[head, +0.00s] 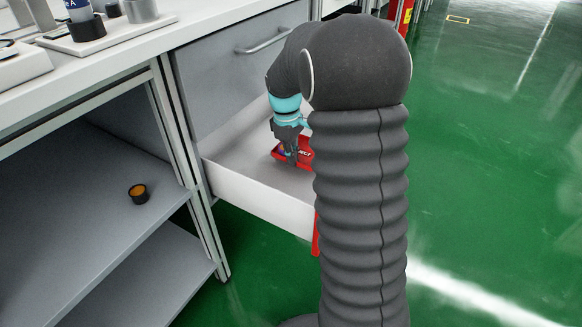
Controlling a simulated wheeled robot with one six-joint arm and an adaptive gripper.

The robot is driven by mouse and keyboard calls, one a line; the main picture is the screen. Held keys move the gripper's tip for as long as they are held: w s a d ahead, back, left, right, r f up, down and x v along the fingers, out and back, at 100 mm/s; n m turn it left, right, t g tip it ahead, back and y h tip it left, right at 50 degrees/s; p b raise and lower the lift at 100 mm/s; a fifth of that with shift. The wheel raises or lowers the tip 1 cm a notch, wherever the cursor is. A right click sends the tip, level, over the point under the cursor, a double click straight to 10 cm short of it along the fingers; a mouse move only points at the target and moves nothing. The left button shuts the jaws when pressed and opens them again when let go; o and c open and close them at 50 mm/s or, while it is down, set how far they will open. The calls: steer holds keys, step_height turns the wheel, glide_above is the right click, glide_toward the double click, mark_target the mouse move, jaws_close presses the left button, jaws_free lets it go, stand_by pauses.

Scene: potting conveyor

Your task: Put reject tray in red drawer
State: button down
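The red reject tray (280,155) is in the open drawer, inside its walls, with white lettering and some small bluish items in it. The drawer has a white side wall (255,197) and a strip of red front (316,236), mostly hidden behind my arm. My gripper (291,160) points down at the tray, its dark fingers overlapping it. I cannot tell whether the fingers grip the tray or whether the tray rests on the drawer floor. My arm hides the tray's right part.
A closed grey drawer front with a handle (263,41) is above the open drawer. The white worktop (120,55) holds a tray with cylindrical items. Green floor at right is clear.

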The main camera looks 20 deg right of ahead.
mark_target(293, 175)
steer(key=shift+f, duration=1.6)
steer(key=shift+f+b, duration=0.15)
steer(key=shift+b, duration=0.15)
steer(key=c, duration=1.3)
jaws_free()
steer(key=r, duration=0.4)
steer(key=r+p, duration=0.1)
steer(key=r, duration=0.3)
steer(key=a+r+p, duration=0.1)
steer(key=r, duration=0.3)
steer(key=shift+w+r, duration=0.15)
steer(key=shift+w, duration=0.2)
